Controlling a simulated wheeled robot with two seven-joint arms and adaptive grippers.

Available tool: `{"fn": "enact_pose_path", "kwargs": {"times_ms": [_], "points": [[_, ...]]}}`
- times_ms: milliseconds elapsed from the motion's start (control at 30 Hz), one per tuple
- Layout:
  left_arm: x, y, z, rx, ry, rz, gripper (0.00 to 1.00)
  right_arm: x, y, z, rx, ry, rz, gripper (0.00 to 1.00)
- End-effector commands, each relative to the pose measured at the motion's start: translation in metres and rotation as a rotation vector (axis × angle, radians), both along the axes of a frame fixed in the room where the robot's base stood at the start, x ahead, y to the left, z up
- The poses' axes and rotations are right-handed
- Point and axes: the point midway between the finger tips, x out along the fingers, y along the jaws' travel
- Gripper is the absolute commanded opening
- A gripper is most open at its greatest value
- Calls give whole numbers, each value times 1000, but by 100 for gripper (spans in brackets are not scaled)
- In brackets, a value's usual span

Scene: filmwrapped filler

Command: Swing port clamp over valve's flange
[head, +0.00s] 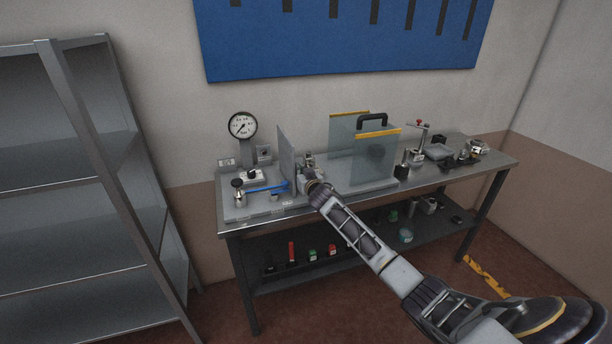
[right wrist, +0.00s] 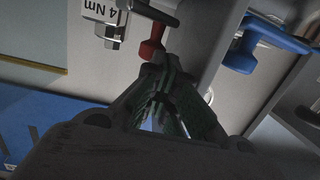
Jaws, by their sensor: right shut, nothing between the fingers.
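My right gripper (head: 309,174) is over the workbench, beside an upright grey panel; its fingers are mostly hidden behind the wrist. In the right wrist view the gripper (right wrist: 156,72) is shut with nothing between its fingers. Its tips are close to a red piece (right wrist: 151,50) on a dark stem; I cannot tell whether they touch. A metal fitting labelled "4 Nm" (right wrist: 110,22) is beside it. A blue lever (head: 266,188) lies left of the gripper; a blue handle also shows in the right wrist view (right wrist: 262,45). I cannot clearly identify the port clamp or the valve's flange. My left gripper is not in view.
The grey panel (head: 287,158) and clear panels with yellow edges (head: 374,155) stand on the bench (head: 330,205). A round gauge (head: 242,125) is at back left. Small metal parts (head: 477,148) crowd the right end. A metal shelf (head: 75,215) stands left.

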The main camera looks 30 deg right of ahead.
Motion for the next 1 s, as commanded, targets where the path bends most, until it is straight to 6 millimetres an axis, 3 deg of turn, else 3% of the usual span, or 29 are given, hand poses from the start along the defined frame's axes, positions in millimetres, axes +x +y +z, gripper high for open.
{"fn": "enact_pose_path", "kwargs": {"times_ms": [367, 1000], "points": [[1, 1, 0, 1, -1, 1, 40, -11, 1, 1, 0, 0, 0, 0], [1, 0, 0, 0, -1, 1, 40, -61, 8, 7, 0, 1, 0, 0]]}}
